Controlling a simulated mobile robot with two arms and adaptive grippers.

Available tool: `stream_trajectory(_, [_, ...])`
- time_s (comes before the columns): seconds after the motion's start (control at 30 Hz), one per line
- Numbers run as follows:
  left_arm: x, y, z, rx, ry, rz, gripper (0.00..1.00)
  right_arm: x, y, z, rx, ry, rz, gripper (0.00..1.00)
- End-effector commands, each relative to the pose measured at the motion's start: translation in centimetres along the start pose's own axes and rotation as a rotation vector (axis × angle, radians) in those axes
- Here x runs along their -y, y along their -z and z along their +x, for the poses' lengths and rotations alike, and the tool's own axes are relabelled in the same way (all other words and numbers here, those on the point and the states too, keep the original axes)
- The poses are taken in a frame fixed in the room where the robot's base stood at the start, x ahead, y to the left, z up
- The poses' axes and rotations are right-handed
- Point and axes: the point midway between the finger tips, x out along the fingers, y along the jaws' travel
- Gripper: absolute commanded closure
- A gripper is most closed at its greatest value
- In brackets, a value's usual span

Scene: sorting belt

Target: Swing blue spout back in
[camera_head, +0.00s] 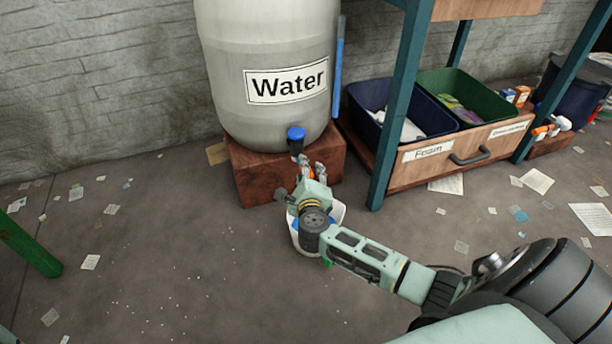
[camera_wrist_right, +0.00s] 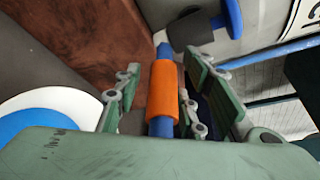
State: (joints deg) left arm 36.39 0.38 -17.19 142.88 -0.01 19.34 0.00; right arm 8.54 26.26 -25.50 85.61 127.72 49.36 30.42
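The blue spout (camera_wrist_right: 161,128) with its orange sleeve (camera_wrist_right: 163,88) lies between the fingers of my right gripper in the right wrist view. My right gripper (camera_wrist_right: 162,85) is open, with a finger on each side of the sleeve and narrow gaps visible. In the head view, my right gripper (camera_head: 313,172) is just below and right of the black tap (camera_head: 296,146) with its blue knob (camera_head: 296,133). A bit of the orange sleeve (camera_head: 311,173) shows there. The spout's far end and its joint are partly hidden. My left gripper is not in view.
The grey Water barrel (camera_head: 270,110) stands on a brown block (camera_head: 255,178). A white bucket (camera_head: 338,211) is on the floor below my right wrist. A shelf leg (camera_head: 396,110) and labelled bins (camera_head: 360,93) stand to the right. The floor at left is mostly clear.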

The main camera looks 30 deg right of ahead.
Motion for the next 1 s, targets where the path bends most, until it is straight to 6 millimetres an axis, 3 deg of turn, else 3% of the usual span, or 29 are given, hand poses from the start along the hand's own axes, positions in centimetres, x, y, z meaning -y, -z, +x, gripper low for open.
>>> stream_trajectory(0.17, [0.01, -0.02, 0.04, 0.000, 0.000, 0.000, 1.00, 0.03, -0.02, -0.01, 0.000, 0.000, 0.000, 0.64])
stream_trajectory(0.57, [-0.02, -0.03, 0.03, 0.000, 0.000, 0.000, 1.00, -0.05, 0.03, -0.04, 0.000, -0.001, 0.000, 0.99])
stream_trajectory(1.0, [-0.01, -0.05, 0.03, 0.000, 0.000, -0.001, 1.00, -0.15, 0.17, -0.08, -0.003, -0.003, -0.001, 1.00])
